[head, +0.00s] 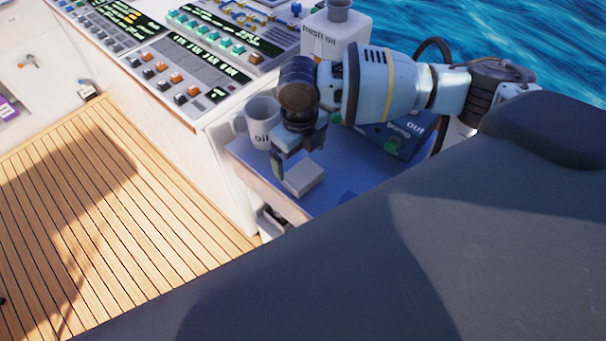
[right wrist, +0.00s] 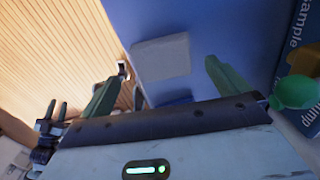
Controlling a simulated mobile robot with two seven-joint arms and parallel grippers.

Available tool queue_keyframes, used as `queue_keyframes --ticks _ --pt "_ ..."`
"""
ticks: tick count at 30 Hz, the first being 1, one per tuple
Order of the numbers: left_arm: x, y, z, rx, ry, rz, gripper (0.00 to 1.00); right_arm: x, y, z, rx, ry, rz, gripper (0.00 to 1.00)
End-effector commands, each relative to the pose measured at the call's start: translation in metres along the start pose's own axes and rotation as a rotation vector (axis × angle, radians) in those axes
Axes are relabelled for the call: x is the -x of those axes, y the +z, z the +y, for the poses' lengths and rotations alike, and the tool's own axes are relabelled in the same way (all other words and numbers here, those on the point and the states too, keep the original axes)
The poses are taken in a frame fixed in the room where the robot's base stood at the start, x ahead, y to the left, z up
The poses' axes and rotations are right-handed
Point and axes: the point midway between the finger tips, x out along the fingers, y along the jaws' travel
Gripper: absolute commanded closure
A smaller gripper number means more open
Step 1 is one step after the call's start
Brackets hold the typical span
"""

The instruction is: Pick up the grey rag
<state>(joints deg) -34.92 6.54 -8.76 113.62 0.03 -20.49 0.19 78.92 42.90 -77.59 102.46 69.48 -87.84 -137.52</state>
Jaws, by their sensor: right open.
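The grey rag (head: 304,178) looks like a flat, folded, light grey block. It lies on the blue tabletop (head: 345,172) near its left edge. My right gripper (head: 297,158) hangs just above and behind the rag in the head view, with its fingers apart and nothing between them. In the right wrist view the rag (right wrist: 161,58) lies beyond the two open green fingers (right wrist: 160,70), roughly between them. I cannot tell the exact height of the fingertips over it.
A white "fresh oil" container (head: 333,38) stands behind. A blue "pump out" box (head: 402,140) stands to the right. The control console (head: 185,60) borders the table at left.

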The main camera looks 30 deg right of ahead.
Motion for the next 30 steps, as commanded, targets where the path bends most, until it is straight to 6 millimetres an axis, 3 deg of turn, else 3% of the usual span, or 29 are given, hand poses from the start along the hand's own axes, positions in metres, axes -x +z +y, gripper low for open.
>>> queue_keyframes --ticks 12,21,30 --pt "0.001 -0.005 -0.001 -0.004 -0.001 0.008 0.66 -0.047 -0.008 -0.003 -0.001 -0.001 0.002 0.00" --pt "0.001 -0.004 -0.001 -0.004 -0.001 0.007 0.66 -0.051 -0.008 -0.003 -0.001 0.000 0.000 0.00" --pt "0.001 -0.004 -0.001 -0.003 -0.001 0.006 0.66 -0.051 -0.008 -0.003 -0.001 0.000 0.000 0.37"
